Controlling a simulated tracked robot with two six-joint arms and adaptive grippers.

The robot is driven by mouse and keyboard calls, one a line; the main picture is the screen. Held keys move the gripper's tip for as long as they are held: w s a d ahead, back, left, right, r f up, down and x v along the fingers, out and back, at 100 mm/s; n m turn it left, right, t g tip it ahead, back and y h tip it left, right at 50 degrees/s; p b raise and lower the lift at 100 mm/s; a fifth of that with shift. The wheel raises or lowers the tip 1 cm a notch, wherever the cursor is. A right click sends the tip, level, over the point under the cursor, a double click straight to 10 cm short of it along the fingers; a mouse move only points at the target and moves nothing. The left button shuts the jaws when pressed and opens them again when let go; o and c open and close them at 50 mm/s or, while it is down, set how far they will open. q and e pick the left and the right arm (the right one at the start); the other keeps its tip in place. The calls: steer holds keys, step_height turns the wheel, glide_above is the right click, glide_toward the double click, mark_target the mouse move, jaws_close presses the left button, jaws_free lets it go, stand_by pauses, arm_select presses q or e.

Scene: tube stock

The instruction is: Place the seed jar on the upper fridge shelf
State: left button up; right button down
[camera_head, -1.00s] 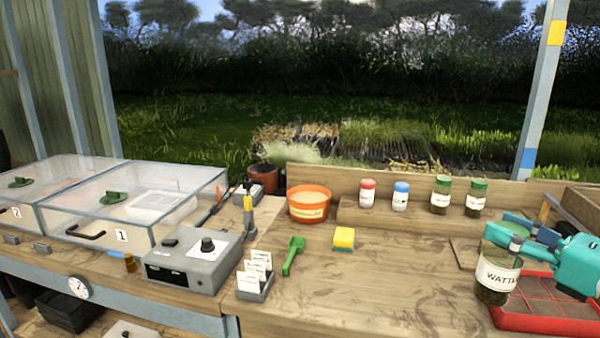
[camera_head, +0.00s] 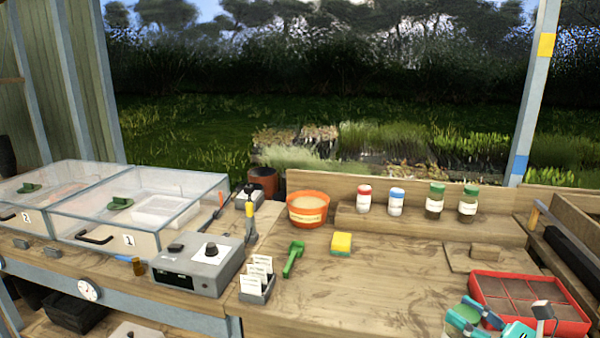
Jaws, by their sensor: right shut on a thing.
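My right gripper (camera_head: 466,318) is at the bottom right edge of the head view, in front of the red tray. It is shut on the seed jar, the one labelled WATTLE in the earlier frame. The jar itself is not clearly visible now, being at or below the picture edge. The fridge and its upper shelf are not in view. My left gripper is not in view.
The red sectioned tray (camera_head: 530,287) is beside my right gripper. Several small jars, one a green-lidded jar (camera_head: 435,201), stand on a raised wooden step. An orange bucket (camera_head: 308,210), yellow sponge (camera_head: 341,244) and grey control box (camera_head: 197,266) lie leftward.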

steer(key=s+a+f+h+p, duration=0.1)
steer(key=s+a+f, duration=0.3)
steer(key=a+f, duration=0.2)
steer(key=s+a+f+m+t+h+p, duration=0.1)
steer(key=s+a+f, duration=0.4)
steer(key=f, duration=0.4)
steer(key=shift+a+f+p, duration=0.3)
steer(key=shift+a+p, duration=0.05)
steer(key=shift+a, duration=0.15)
